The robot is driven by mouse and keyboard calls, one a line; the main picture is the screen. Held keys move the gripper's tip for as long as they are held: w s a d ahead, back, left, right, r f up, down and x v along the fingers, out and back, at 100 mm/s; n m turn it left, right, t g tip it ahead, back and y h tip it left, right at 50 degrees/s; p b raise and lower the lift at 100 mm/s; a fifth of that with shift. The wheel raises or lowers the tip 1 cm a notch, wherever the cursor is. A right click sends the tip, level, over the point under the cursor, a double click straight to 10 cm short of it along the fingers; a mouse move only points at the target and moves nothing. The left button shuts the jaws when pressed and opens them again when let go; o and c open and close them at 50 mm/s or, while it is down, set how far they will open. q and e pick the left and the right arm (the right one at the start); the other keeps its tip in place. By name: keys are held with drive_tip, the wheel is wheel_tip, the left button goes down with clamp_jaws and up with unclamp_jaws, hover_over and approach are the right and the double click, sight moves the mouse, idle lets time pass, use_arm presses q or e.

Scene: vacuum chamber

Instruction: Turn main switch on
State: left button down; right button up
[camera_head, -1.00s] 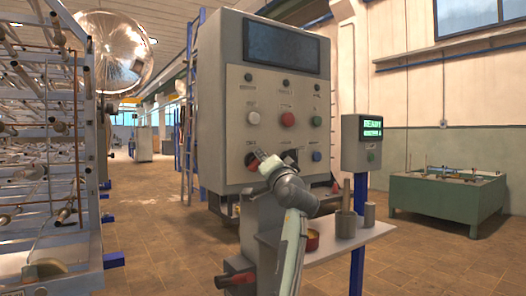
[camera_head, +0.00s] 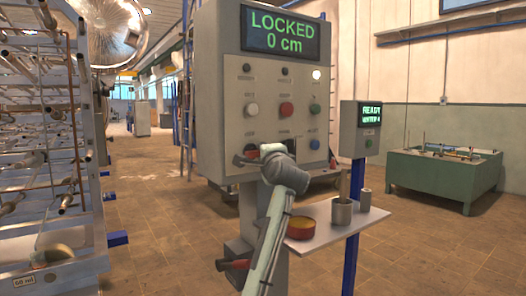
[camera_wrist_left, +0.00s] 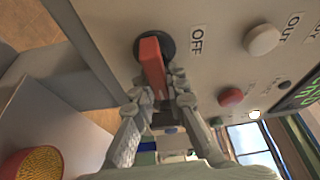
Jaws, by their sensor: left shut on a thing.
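The main switch has a red handle (camera_wrist_left: 152,66) on a round black base (camera_wrist_left: 169,45), beside an OFF label in the left wrist view. My left gripper (camera_wrist_left: 158,88) is shut on the handle, one finger on each side. In the head view, my left gripper (camera_head: 254,158) is at the lower left of the grey control panel (camera_head: 218,110) and mostly hides the switch. The panel's screen (camera_head: 279,34) is lit and reads LOCKED 0 cm. A lamp (camera_head: 316,74) at the panel's upper right glows. My right gripper is not in view.
White (camera_head: 252,109), red (camera_head: 286,109) and green (camera_head: 315,109) buttons sit just above my gripper. A shelf (camera_head: 330,238) with a red round container (camera_head: 301,228) and metal cylinders stands at the right. A metal rack (camera_head: 45,130) fills the left. The floor between is clear.

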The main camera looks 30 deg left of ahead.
use_arm(q)
drive_tip(key=shift+s+a+f+m, duration=0.1)
drive_tip(key=shift+a+f+m, duration=0.05)
drive_tip(key=shift+m, duration=0.25)
drive_tip(key=c, duration=1.5)
unclamp_jaws()
drive_tip(key=shift+c, duration=0.2)
drive_tip(key=v, duration=1.2)
